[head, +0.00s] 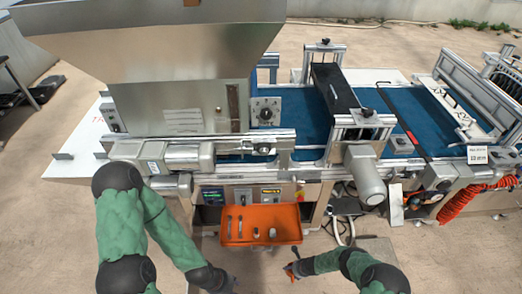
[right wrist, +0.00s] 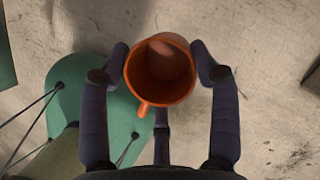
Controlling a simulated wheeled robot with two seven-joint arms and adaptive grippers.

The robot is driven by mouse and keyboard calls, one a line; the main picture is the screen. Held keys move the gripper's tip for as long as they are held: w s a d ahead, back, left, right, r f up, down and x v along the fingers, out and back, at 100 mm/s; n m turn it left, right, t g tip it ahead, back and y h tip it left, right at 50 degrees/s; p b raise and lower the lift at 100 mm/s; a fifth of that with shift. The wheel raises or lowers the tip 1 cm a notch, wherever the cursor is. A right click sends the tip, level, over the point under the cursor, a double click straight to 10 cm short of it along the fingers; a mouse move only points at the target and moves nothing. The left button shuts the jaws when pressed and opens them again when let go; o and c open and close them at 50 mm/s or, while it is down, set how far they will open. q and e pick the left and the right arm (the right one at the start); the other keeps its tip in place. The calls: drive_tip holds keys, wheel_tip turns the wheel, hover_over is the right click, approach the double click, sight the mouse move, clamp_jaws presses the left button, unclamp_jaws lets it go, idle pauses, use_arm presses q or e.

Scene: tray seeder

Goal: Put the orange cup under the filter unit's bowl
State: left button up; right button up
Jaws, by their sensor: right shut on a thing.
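The orange cup (right wrist: 165,80) is between the fingers of my right gripper (right wrist: 162,68) in the right wrist view. Its open mouth faces the camera and its small handle points toward the lower left. In the head view my right gripper (head: 292,272) is low, in front of the machine, with a little of the orange cup (head: 295,267) showing. My left gripper (head: 232,284) is at the bottom edge, and its fingers are too dark and small to read. I cannot clearly pick out the filter unit or its bowl among the small fittings at the machine's lower right front.
An orange tray (head: 261,207) with several small tools sticks out from the machine's front. A grey motor (head: 365,176) and a red coiled hose (head: 462,203) are to its right. The blue belt (head: 405,101) runs behind. Open floor lies in front.

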drive_tip(key=shift+w+r, duration=0.15)
drive_tip(key=shift+w, duration=0.5)
drive_tip(key=shift+w+a+r+n, duration=0.15)
drive_tip(key=shift+w+r+n, duration=0.3)
drive_tip(key=shift+r, duration=0.35)
drive_tip(key=w+a+r+n+g, duration=0.2)
drive_tip(key=w+a+r+n, duration=0.3)
drive_tip(key=r, duration=0.7)
drive_tip(key=w+r+n+g, duration=0.2)
drive_tip(key=r+n, duration=0.4)
drive_tip(key=r, duration=0.5)
drive_tip(key=s+d+r+n+g+h, duration=0.1)
drive_tip(key=s+d+r+n, duration=0.1)
drive_tip(key=r, duration=0.6)
drive_tip(key=s+d+r+n+g+h, duration=0.1)
drive_tip(key=s+d+r+n, duration=0.2)
drive_tip(key=r+n, duration=0.3)
drive_tip(key=s+d+r+n+g+h, duration=0.1)
drive_tip(key=s+r+n, duration=0.3)
drive_tip(key=r, duration=0.8)
drive_tip(key=shift+s+d+r+n+b, duration=0.15)
drive_tip(key=shift+s+d+n+b, duration=0.15)
drive_tip(key=shift+d+n, duration=0.35)
drive_tip(key=shift+w+d, duration=0.1)
